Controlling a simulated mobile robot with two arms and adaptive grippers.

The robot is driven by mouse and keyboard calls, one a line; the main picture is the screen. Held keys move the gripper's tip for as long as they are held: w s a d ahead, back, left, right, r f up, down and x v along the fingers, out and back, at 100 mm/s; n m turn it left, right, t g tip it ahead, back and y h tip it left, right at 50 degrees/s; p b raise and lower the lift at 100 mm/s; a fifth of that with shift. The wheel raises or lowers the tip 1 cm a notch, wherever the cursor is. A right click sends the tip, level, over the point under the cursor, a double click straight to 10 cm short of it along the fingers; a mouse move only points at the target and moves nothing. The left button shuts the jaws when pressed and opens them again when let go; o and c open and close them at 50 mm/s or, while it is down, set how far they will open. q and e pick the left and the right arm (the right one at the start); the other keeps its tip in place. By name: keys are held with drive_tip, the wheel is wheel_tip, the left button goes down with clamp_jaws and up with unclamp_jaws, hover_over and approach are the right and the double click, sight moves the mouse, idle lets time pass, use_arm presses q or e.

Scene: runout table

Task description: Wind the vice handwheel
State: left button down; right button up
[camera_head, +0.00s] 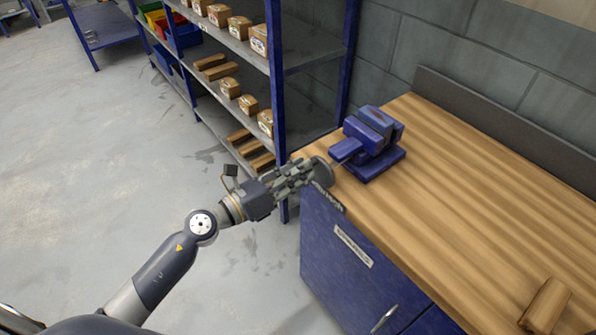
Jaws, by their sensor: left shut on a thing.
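A blue vice (371,141) stands on the near left corner of the wooden workbench. Its grey handwheel (324,172) faces left, just past the bench edge. My left gripper (312,174) reaches in from the lower left and is shut on the handwheel. The fingers cover part of the wheel, so its handle cannot be made out. My right gripper is not in view.
The workbench (465,190) has a blue cabinet below and a brown block (546,306) at its lower right. Blue shelving (278,75) with several cardboard boxes stands behind my left gripper. The floor at left is open.

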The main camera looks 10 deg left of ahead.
use_arm(q)
drive_tip(key=shift+r, duration=0.1)
drive_tip(key=n, duration=0.1)
drive_tip(key=n+p, duration=0.1)
drive_tip(key=n, duration=0.1)
drive_tip(key=shift+w+a+f+p, duration=0.25)
drive_tip(key=shift+w+a+p, duration=0.05)
drive_tip(key=shift+n, duration=0.3)
drive_tip(key=shift+a+n+p, duration=0.1)
drive_tip(key=shift+n+p, duration=0.35)
drive_tip(key=shift+n, duration=0.15)
drive_tip(key=shift+w+f+n+p, duration=0.1)
drive_tip(key=shift+n+p, duration=0.2)
drive_tip(key=shift+n, duration=0.3)
drive_tip(key=shift+a+f+n, duration=0.1)
drive_tip(key=shift+f+n, duration=0.15)
drive_tip(key=shift+n, duration=0.25)
